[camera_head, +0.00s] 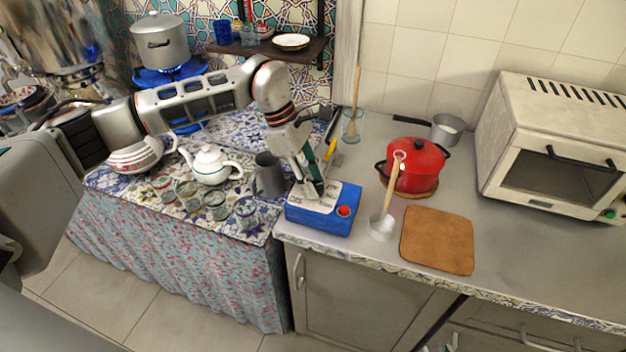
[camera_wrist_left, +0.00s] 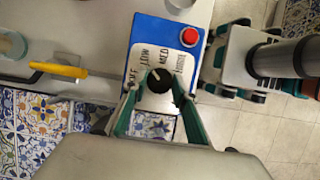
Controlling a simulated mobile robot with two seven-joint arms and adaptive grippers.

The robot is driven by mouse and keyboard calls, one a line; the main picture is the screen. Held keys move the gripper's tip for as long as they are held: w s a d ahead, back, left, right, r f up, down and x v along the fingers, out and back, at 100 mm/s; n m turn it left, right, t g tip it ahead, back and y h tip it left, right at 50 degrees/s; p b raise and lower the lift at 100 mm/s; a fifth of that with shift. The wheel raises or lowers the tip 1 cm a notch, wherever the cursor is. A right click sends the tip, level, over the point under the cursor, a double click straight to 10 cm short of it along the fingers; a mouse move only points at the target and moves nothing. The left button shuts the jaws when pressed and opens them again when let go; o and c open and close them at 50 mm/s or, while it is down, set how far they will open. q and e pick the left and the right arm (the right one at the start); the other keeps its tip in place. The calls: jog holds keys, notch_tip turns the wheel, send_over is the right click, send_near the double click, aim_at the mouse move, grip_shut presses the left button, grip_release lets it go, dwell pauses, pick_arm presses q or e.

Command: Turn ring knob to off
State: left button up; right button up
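A blue control box (camera_head: 322,218) with a white panel sits at the left end of the grey counter. In the left wrist view, its black ring knob (camera_wrist_left: 158,81) sits among the labels OFF, LOW, MED and one more on the right. Its light mark seems to point toward LOW. My left gripper (camera_head: 311,192) reaches down onto the panel. In the wrist view its green fingers (camera_wrist_left: 158,98) are apart, one on each side of the knob; I cannot see contact. What looks like my right gripper (camera_wrist_left: 224,57) shows beyond the box over the floor; its opening is unclear.
A red button (camera_wrist_left: 190,36) is on the box. A grey pitcher (camera_head: 268,175) and a white teapot (camera_head: 210,165) stand left. A yellow-handled utensil (camera_wrist_left: 62,69) lies behind.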

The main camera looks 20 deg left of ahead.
pick_arm(q)
jog(key=shift+n, duration=0.4)
jog(key=n+t+b, duration=0.1)
jog(key=n, duration=0.2)
jog(key=shift+s+n+t+b, duration=0.15)
jog(key=shift+n+t+b, duration=0.15)
jog(key=shift+n+t, duration=0.1)
jog(key=shift+d+n+t+y+b, duration=0.1)
jog(key=shift+n+t+y+b, duration=0.25)
jog(key=shift+n, duration=0.75)
jog(key=shift+n+t+y+b, duration=0.15)
jog(key=shift+n+t+b, duration=0.3)
jog(key=shift+n, duration=0.65)
jog(key=o, duration=1.1)
jog(key=shift+s, duration=0.1)
jog(key=v, duration=1.2)
jog(key=shift+d+r, duration=0.1)
